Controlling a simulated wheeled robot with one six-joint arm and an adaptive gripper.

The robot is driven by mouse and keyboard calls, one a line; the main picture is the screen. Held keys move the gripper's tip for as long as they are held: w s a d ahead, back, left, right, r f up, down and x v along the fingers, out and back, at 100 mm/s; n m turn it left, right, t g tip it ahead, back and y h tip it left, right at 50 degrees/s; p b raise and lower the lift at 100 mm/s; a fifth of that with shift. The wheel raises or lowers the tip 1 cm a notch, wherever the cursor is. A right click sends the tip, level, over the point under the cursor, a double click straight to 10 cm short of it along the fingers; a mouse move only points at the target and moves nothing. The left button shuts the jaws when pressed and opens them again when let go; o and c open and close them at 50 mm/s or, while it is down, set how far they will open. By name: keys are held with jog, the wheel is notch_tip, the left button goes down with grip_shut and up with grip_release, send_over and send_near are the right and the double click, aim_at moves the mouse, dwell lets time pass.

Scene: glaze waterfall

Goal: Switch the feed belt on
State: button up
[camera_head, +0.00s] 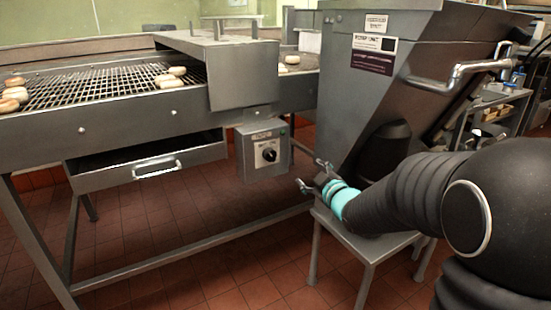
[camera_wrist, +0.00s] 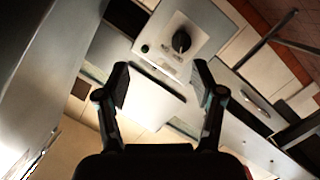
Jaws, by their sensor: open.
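A grey control box (camera_head: 262,149) hangs under the side of the feed belt (camera_head: 122,86). It has a black rotary knob (camera_head: 269,154) on a pale face plate. In the wrist view the knob (camera_wrist: 181,41) is at the top centre, with a small green button or lamp (camera_wrist: 145,48) beside it. My gripper (camera_head: 313,174) is to the right of the box and apart from it. In the wrist view my gripper (camera_wrist: 160,78) has its two fingers spread with nothing between them, and the knob lies beyond the fingertips. The knob's setting is too small to read.
Several doughnut-like pieces (camera_head: 170,77) lie on the mesh belt. A drawer (camera_head: 148,167) with a bar handle is under the belt. A large grey hopper (camera_head: 372,80) with a lever handle (camera_head: 455,75) stands right of the box. The tiled floor (camera_head: 190,225) below is open.

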aim_at(273, 158)
jog(key=w+a+n+y, duration=0.1)
jog(key=w+a, duration=0.3)
jog(key=w+a+f+y+p, duration=0.1)
jog(key=w+a, duration=0.3)
jog(key=w+a+f+n+y, duration=0.1)
jog(key=w+a, duration=0.2)
jog(key=w, duration=0.2)
jog(key=shift+a+f+n, duration=0.1)
jog(key=shift+a+n, duration=0.2)
jog(key=shift+a, duration=0.1)
jog(key=c, duration=1.1)
